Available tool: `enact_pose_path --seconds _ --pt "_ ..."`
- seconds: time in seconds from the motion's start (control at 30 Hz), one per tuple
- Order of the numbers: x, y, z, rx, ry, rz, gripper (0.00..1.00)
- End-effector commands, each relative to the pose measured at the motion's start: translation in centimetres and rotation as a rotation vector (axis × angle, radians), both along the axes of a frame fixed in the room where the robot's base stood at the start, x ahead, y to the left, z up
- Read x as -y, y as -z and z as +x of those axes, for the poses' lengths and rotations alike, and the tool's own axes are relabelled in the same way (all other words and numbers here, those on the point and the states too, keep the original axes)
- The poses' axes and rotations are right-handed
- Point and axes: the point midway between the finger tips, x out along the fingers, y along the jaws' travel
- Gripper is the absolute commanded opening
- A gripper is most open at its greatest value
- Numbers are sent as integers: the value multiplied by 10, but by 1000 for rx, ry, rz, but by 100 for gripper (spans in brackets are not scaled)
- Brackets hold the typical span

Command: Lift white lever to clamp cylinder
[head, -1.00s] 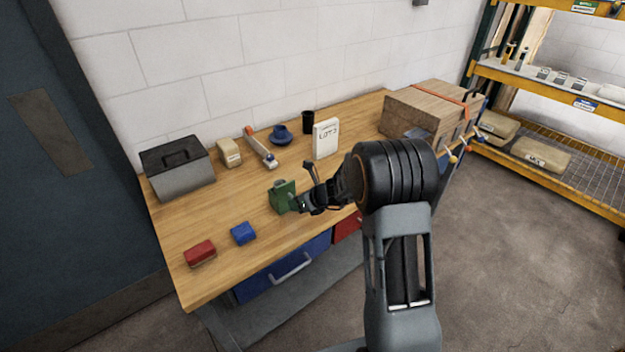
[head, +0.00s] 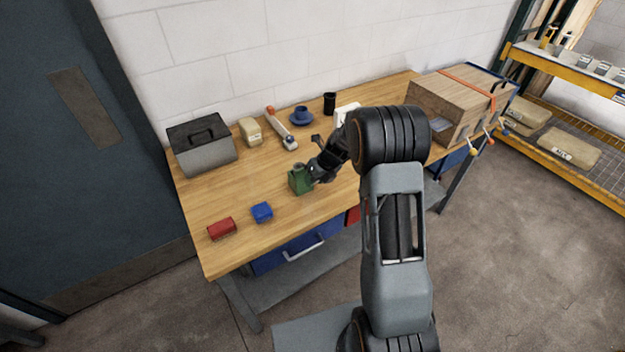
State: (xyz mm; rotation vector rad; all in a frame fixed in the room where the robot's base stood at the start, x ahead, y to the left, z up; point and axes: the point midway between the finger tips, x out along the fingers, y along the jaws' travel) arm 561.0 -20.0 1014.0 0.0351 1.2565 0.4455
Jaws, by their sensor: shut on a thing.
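My gripper (head: 314,174) is over the middle of the bench, at the right side of a green block (head: 299,181). It is shut on this block; the fingertips are small and partly hidden. I cannot tell whether the block touches the bench top. A pale lever-like tool with an orange end (head: 281,128) lies on the bench behind the block, apart from my gripper. I cannot tell whether it is the white lever. A black cylindrical cup (head: 330,103) stands at the back. No cylinder in a clamp is clearly visible.
My arm partly hides a white card (head: 345,112). Shelves stand right.

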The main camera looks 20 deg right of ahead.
Motion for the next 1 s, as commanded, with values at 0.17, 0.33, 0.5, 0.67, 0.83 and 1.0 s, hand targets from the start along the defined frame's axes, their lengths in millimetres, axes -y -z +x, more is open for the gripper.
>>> enact_pose_path --seconds 0.17,0.33,0.5,0.67,0.83,1.0 --pt "1 1 -1 -6 2 0 0" --pt "2 1 -1 -7 3 1 0" --pt "2 1 -1 -7 3 1 48" --pt "2 1 -1 -5 2 1 60" --pt "1 0 -1 -5 1 0 60" --pt "5 -8 -2 -3 1 0 60"
